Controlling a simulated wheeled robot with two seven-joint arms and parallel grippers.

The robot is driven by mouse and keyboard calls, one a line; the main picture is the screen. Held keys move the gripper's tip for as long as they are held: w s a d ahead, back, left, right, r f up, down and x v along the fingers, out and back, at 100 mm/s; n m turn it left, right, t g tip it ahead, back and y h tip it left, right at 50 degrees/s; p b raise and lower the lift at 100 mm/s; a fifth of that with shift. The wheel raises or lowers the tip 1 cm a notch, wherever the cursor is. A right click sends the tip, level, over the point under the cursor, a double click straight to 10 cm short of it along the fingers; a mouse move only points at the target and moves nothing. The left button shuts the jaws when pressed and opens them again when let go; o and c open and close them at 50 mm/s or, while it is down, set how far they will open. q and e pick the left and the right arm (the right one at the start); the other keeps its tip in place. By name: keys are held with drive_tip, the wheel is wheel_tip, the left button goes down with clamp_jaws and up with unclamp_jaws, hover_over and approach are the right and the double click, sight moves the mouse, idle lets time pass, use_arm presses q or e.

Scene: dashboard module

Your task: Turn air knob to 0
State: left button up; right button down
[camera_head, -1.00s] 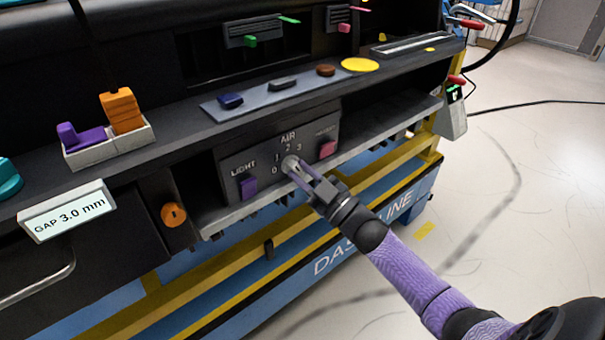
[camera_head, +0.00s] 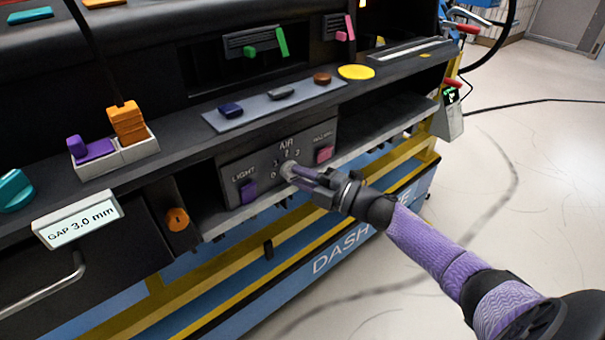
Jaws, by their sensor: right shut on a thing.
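The air knob (camera_head: 287,170) is a small grey round knob on the dark control panel (camera_head: 262,165), under the word AIR and among the numbers 0 to 3. My right gripper (camera_head: 292,173) is shut on the knob, its fingers pointing left from the lower right. The fingers hide part of the knob, and I cannot tell which number it points to. The 0 shows just left of the knob. My left gripper is not in view.
A purple LIGHT switch (camera_head: 248,192) and a pink hazard button (camera_head: 324,154) flank the knob. An orange round knob (camera_head: 176,219) is at left. A shelf with coloured pieces (camera_head: 275,97) lies above the panel.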

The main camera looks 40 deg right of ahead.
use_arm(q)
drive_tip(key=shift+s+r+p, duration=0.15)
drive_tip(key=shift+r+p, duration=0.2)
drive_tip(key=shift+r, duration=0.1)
use_arm(e)
drive_tip(key=shift+n+g, duration=0.4)
drive_tip(key=shift+n, duration=0.6)
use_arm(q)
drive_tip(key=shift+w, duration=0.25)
use_arm(e)
drive_tip(key=c, duration=0.6)
unclamp_jaws()
use_arm(q)
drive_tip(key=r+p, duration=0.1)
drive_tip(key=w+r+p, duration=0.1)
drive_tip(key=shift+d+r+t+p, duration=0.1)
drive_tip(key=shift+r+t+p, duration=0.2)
drive_tip(key=shift+p, duration=0.1)
use_arm(e)
drive_tip(key=shift+o, duration=0.2)
drive_tip(key=v, duration=1)
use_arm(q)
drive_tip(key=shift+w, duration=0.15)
use_arm(e)
drive_tip(key=shift+a, duration=0.1)
